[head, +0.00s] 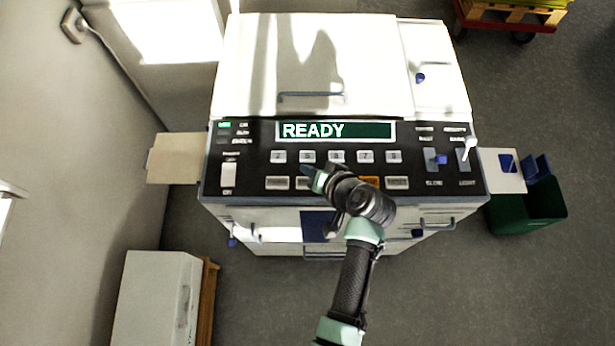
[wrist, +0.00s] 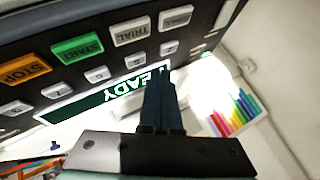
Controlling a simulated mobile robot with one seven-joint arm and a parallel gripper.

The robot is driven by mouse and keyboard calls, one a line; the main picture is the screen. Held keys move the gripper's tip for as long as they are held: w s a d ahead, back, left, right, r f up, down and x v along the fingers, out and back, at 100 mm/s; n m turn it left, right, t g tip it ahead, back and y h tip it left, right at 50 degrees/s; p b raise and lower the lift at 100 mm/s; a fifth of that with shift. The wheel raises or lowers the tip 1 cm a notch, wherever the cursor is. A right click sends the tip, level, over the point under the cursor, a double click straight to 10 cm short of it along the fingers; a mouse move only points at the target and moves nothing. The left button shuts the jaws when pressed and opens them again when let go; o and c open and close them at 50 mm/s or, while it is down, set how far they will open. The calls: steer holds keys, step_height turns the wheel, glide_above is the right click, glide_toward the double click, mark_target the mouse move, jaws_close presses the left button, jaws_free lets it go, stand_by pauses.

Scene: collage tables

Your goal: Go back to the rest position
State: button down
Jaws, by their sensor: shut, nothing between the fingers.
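My gripper (head: 306,169) is over the front control panel (head: 262,168) of a white copier-like machine (head: 250,75), close to its rows of buttons. My arm comes up from the bottom of the head view and hides part of the panel. In the wrist view the dark fingers of my gripper (wrist: 160,78) are together with nothing between them. Their tips overlap the edge of the lit display (wrist: 110,98), which reads READY in the head view. I cannot tell whether they touch the panel. The orange STOP button (wrist: 24,70) and green START button (wrist: 77,48) show in the wrist view.
A side tray (head: 174,158) sticks out at the machine's left, and another (head: 500,170) at its right above a green bin (head: 525,212). A white box (head: 155,300) stands at the lower left. A red cart (head: 510,22) is at the back right. The grey floor at right is mostly clear.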

stand_by(0.8)
steer(key=w+d+r+n+t+h+b, duration=0.15)
steer(key=w+r+t, duration=0.35)
steer(key=r, duration=0.8)
steer(key=w+r+t+h+b, duration=0.25)
steer(key=w+r, duration=0.45)
steer(key=r, duration=0.6)
steer(key=s+a+r+t+b, duration=0.15)
steer(key=s+r+t, duration=0.25)
steer(key=r, duration=0.8)
steer(key=s+r+t+b, duration=0.3)
steer(key=r+t, duration=0.1)
steer(key=r, duration=0.8)
steer(key=s+r+t+h, duration=0.1)
steer(key=s+r+t, duration=0.3)
steer(key=s+r, duration=0.6)
steer(key=shift+s+r+b, duration=0.25)
steer(key=shift+s+b, duration=0.2)
steer(key=shift+s, duration=0.2)
